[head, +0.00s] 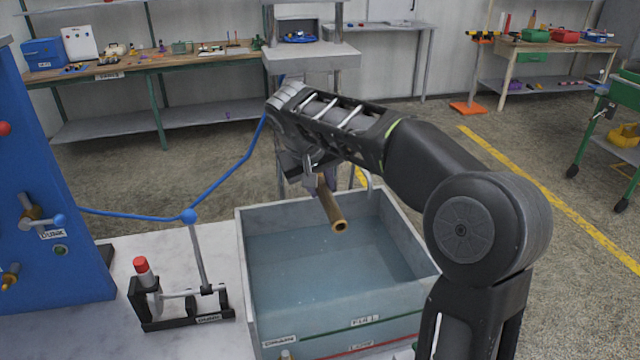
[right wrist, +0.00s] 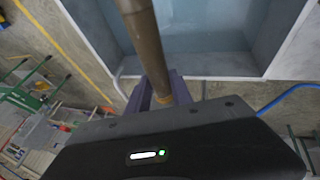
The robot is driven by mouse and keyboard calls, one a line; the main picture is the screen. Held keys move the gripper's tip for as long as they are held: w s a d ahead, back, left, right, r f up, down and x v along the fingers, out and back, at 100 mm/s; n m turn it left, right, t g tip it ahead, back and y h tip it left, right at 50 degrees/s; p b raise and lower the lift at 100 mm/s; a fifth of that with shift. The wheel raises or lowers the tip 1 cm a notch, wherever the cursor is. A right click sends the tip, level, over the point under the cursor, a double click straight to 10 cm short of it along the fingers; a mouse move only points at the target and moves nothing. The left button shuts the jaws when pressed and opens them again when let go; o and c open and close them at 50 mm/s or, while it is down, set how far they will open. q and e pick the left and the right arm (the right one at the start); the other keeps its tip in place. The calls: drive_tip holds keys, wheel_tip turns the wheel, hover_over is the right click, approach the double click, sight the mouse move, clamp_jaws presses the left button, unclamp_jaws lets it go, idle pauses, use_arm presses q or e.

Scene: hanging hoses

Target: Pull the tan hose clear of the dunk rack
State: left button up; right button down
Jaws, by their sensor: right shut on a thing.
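The tan hose (head: 331,209) is a short tube with an open end, pointing down toward the viewer above the water tank. My right gripper (head: 318,182) is shut on it near its upper part. In the right wrist view the tan hose (right wrist: 147,50) runs between the purple-grey fingers (right wrist: 158,88). A black stand with a red-topped handle (head: 180,295) stands left of the tank and bears a small label; I cannot tell for sure if it is the dunk rack. The hose is apart from this stand. My left gripper is not in view.
The open grey tank (head: 247,300) holds water below the hose. Benches line the back wall.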

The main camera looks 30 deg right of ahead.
sight(329, 201)
drive_tip(key=shift+s+d, duration=0.1)
drive_tip(key=shift+s, duration=0.05)
idle(0.4)
drive_tip(key=shift+s+a+b, duration=0.25)
drive_tip(key=shift+s+b, duration=0.3)
drive_tip(key=shift+s, duration=0.05)
idle(0.6)
drive_tip(key=shift+s+a, duration=0.1)
drive_tip(key=shift+s, duration=0.2)
drive_tip(key=shift+s+a+b, duration=0.25)
drive_tip(key=shift+s+b, duration=0.2)
drive_tip(key=shift+s, duration=0.2)
drive_tip(key=shift+s+a+b, duration=0.2)
drive_tip(key=shift+s+b, duration=0.3)
drive_tip(key=shift+s, duration=0.1)
drive_tip(key=shift+s+a+b, duration=0.25)
drive_tip(key=shift+s+b, duration=0.2)
drive_tip(key=shift+s, duration=0.2)
drive_tip(key=shift+r, duration=0.1)
drive_tip(key=shift+s+a+r+p, duration=0.25)
drive_tip(key=shift+s+r, duration=0.5)
drive_tip(key=shift+s+a+r+p, duration=0.2)
drive_tip(key=shift+s+a+r, duration=0.05)
drive_tip(key=shift+s+r, duration=0.45)
